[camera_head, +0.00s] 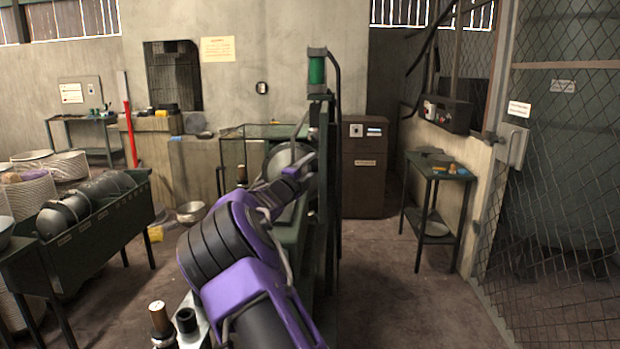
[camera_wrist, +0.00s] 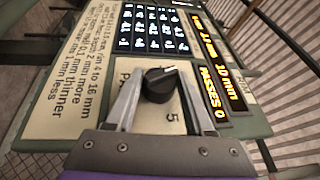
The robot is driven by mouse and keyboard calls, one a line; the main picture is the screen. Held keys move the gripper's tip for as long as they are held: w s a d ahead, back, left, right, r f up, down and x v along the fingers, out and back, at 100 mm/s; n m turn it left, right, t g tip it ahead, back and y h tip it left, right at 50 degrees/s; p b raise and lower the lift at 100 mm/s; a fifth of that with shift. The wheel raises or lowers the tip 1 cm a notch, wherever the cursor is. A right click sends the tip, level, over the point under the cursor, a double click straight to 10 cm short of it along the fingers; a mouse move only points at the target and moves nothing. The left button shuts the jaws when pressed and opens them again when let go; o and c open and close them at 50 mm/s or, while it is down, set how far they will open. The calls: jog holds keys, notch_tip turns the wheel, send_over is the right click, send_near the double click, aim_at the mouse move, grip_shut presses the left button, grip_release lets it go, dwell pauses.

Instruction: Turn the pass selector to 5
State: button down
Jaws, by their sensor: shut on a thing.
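The pass selector is a round black knob (camera_wrist: 158,86) on a cream plate of a green control panel (camera_wrist: 262,128), seen in the wrist view. My gripper (camera_wrist: 161,84) has its two grey fingers on either side of the knob and is shut on it. A pale mark shows on the knob's upper right edge. A printed "5" stands on the plate below the knob, between the fingers; other markings there are partly covered. An amber display (camera_wrist: 212,70) beside it reads "PASSES 0". In the head view my purple arm hides the panel and the knob.
In the wrist view a keypad (camera_wrist: 153,28) and a printed instruction sign (camera_wrist: 65,80) are close to the fingers. In the head view, a green bench (camera_head: 100,215) with dark cylinders stands left, a small side table (camera_head: 440,172) right, and a mesh fence (camera_head: 560,200) far right.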

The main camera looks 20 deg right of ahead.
jog(key=shift+f+m+t+h+b, duration=0.55)
jog(key=shift+h+b, duration=0.35)
jog(key=shift+b, duration=0.35)
jog(key=shift+r+m+t+h+b, duration=0.2)
jog(key=shift+m+t+h+b, duration=0.15)
jog(key=shift+m+h+b, duration=0.4)
jog(key=shift+h, duration=0.25)
jog(key=shift+c, duration=1.4)
grip_release()
jog(key=shift+r, duration=0.1)
jog(key=p+v, duration=0.1)
jog(key=v, duration=1.6)
